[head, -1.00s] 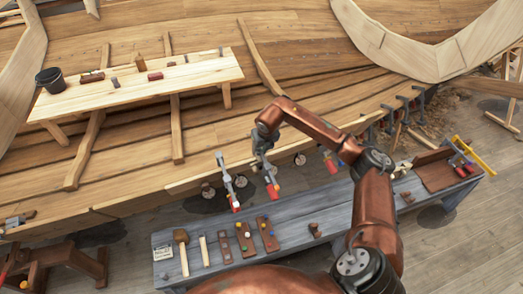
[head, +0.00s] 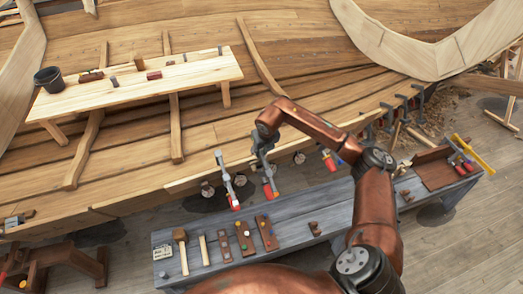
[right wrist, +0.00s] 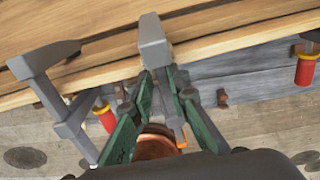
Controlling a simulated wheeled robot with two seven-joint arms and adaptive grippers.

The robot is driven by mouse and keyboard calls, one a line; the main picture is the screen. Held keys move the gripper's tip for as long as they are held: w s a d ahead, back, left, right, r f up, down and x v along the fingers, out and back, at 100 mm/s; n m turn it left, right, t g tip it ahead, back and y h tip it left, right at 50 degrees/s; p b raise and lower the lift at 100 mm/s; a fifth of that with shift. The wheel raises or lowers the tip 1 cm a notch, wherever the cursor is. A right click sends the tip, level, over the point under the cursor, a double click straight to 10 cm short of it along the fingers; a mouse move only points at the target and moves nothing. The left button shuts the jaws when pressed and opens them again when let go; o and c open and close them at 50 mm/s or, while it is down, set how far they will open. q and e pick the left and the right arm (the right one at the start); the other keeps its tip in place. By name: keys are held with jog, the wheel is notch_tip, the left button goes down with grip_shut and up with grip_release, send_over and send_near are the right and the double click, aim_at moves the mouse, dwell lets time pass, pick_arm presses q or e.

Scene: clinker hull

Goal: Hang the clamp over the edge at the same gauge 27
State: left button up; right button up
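My right gripper (head: 264,150) is at the hull plank edge (head: 205,176), above the grey bench. In the right wrist view its green fingers (right wrist: 164,92) close around a grey metal clamp (right wrist: 153,42), whose jaw lies over the plank edge; contact with the wood is unclear. This clamp's red handle (head: 268,190) hangs below the gripper in the head view. A second clamp (head: 226,175) hangs at the edge to the left, also seen in the right wrist view (right wrist: 72,125). Gauge numbers are not readable. My left gripper is not in view.
The grey bench (head: 290,228) below carries a mallet (head: 181,240), brown blocks (head: 265,232) and a card (head: 162,252). Several clamps (head: 400,105) line the edge at right. A pale plank staging (head: 150,92) stands at upper left.

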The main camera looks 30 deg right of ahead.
jog(key=o, duration=0.3)
jog(key=shift+r, duration=0.1)
jog(key=shift+w+d, duration=0.1)
jog(key=shift+r, duration=0.1)
jog(key=v, duration=1.1)
jog(key=shift+s+r, duration=0.2)
jog(key=shift+r, duration=0.15)
